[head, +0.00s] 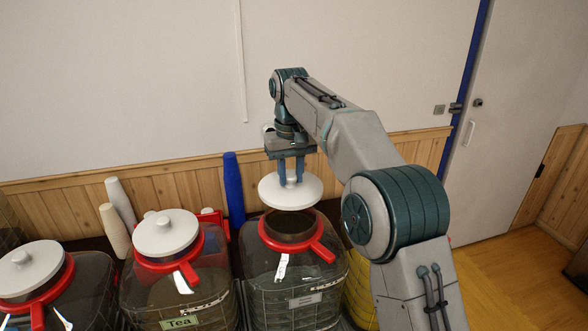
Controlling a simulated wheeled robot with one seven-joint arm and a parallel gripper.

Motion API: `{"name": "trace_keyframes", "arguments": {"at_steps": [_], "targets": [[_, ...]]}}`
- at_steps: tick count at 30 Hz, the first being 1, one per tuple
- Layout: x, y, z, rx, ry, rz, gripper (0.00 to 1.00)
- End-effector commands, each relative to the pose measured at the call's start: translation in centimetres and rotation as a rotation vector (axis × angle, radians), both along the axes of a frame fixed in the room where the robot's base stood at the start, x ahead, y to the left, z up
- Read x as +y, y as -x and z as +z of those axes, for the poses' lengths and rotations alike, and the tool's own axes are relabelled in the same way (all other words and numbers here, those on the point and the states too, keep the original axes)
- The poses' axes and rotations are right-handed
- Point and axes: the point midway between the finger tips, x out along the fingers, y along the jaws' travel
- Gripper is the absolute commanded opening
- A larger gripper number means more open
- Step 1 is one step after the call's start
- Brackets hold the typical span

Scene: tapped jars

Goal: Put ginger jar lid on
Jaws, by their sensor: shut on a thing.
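My gripper (291,168) is shut on the knob of a white round lid (291,192). It holds the lid above a large clear jar (275,275) with a red collar. The lid looks roughly level and apart from the jar. The jar's mouth (290,226) is uncovered and dark inside. A grey label (305,300) on this jar is too small to read, so I cannot tell if it says ginger.
A jar labelled Tea (180,322) with a white lid (165,233) stands close on the left. Another lidded jar (37,290) is at the far left. Stacked white cups (119,201) and a blue stack (233,190) stand behind. A yellow-filled container (360,287) is at the right, partly behind my arm.

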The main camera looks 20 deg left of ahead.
Motion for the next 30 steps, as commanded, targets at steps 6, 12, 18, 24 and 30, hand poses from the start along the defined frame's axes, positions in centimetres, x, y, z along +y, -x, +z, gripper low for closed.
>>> {"name": "trace_keyframes", "arguments": {"at_steps": [6,12,18,24,30], "targets": [[0.0,0.1,0.1,-0.001,-0.001,-0.004,0.02],[0.0,0.2,-0.7,-0.001,-0.001,-0.014,0.02],[0.0,0.2,-2.1,0.0,0.0,-0.015,0.02],[-0.1,0.2,-3.5,-0.001,-0.001,-0.016,0.02],[-0.1,0.2,-4.9,-0.001,-0.001,-0.016,0.02]]}}
